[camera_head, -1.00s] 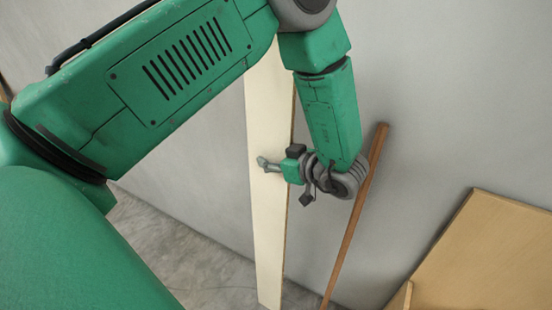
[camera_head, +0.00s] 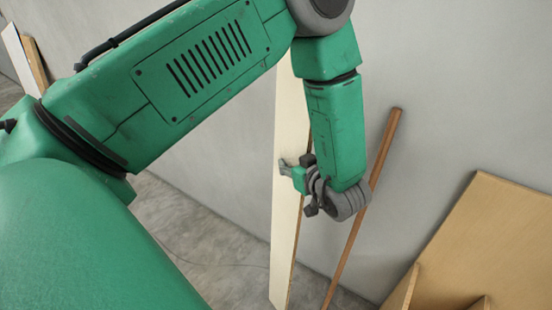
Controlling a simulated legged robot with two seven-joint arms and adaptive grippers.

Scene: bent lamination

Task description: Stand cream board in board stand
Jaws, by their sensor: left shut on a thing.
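The cream board (camera_head: 288,225) is long and narrow and stands nearly upright in front of the grey wall. Its top is hidden behind my green left arm, and its lower end is near the bottom edge of the picture. My left gripper (camera_head: 287,167) is shut on the cream board at about mid-height, with a finger across its face. My right gripper is not in view. I cannot identify the board stand with certainty; pale upright pieces (camera_head: 22,58) show at the far upper left.
A thin brown wooden pole (camera_head: 362,205) leans on the wall just right of my left gripper. Large tan wooden panels (camera_head: 490,245) stand at the lower right. The grey floor (camera_head: 200,235) at the lower left is mostly clear, with a thin cable on it.

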